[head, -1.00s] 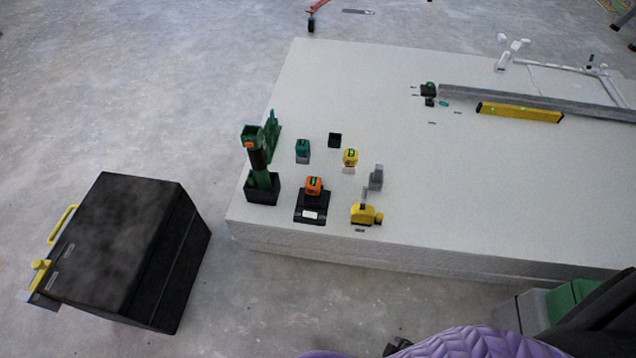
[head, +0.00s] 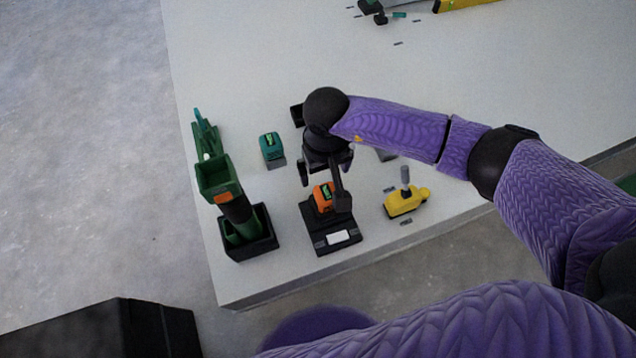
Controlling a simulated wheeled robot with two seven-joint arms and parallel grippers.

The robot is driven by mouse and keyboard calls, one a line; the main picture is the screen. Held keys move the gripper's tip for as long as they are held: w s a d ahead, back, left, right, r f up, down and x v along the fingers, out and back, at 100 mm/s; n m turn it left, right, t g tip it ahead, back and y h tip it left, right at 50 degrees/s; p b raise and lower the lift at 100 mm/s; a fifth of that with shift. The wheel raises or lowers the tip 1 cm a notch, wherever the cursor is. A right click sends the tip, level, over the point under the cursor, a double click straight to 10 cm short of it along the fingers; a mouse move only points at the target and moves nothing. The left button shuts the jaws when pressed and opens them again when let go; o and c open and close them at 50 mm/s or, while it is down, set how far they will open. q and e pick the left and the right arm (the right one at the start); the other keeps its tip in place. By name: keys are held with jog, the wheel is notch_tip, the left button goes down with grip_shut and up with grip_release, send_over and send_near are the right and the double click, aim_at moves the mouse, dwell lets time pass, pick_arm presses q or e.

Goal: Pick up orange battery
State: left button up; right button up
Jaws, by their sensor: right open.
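The orange battery (head: 323,196) sits upright on a black charger base (head: 331,241) near the front of the white panel stack. My right gripper (head: 321,186) reaches in from the right and hangs just above and around the battery, fingers pointing down. Its jaws are open, with one finger at the battery's left and one over its right side. I cannot tell whether the fingers touch it. My left gripper is not in view.
A green tool in a black holder (head: 243,227) stands close on the left. A teal battery (head: 272,147) is behind left. A yellow tool (head: 404,203) lies to the right. A black box (head: 100,332) stands on the floor at lower left.

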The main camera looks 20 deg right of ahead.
aim_at(327, 192)
pick_arm(q)
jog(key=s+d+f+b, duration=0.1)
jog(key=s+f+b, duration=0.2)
jog(key=b, duration=0.1)
pick_arm(e)
jog(key=f, duration=0.6)
jog(key=shift+s+d+f, duration=0.1)
jog(key=shift+s+f, duration=0.1)
jog(key=shift+s, duration=0.15)
jog(key=shift+s+f+b, duration=0.15)
jog(key=shift+f+b, duration=0.45)
jog(key=shift+f, duration=0.35)
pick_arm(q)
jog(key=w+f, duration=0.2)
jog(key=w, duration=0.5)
pick_arm(e)
jog(key=shift+f+b, duration=0.3)
jog(key=shift+f, duration=0.2)
jog(key=c, duration=1.3)
jog(key=shift+r, duration=0.25)
jog(key=shift+w+r+p, duration=0.2)
jog(key=shift+r+p, duration=0.75)
jog(key=shift+r, duration=0.25)
notch_tip(327, 192, up, 7)
jog(key=p, duration=0.4)
jog(key=shift+r, duration=0.2)
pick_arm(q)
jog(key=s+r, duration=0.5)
pick_arm(e)
jog(key=shift+f, duration=0.1)
